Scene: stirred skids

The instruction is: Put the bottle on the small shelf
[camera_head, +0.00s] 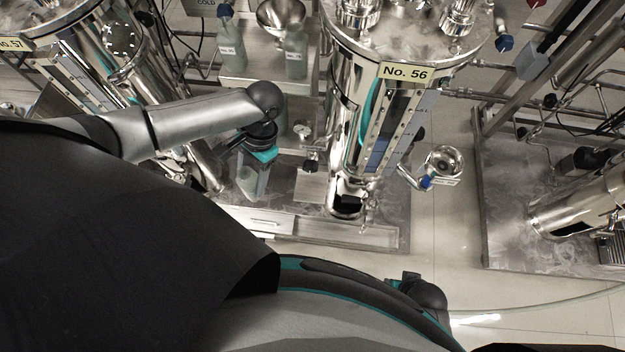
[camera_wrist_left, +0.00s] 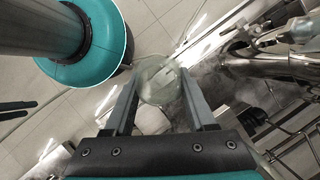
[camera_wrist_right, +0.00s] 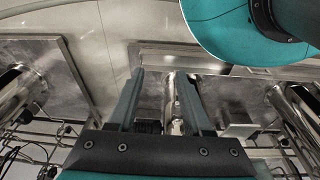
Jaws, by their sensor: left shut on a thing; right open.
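A translucent pale-green bottle (camera_head: 250,181) hangs below my left gripper (camera_head: 258,158) in the head view, over the steel skid left of the No. 56 vessel. In the left wrist view the bottle (camera_wrist_left: 158,82) sits between the two fingers of the left gripper (camera_wrist_left: 159,74), which is shut on it. The small shelf (camera_head: 262,87) is behind the gripper, at top centre, and carries two similar labelled bottles. My right gripper (camera_wrist_right: 164,75) is open and empty in the right wrist view; I cannot make it out in the head view.
The tall No. 56 vessel (camera_head: 382,110) stands right of the shelf. A steel bowl (camera_head: 281,14) and the standing bottles, left (camera_head: 229,45) and right (camera_head: 296,52), crowd the shelf. Another vessel (camera_head: 100,45) and pipes stand at left.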

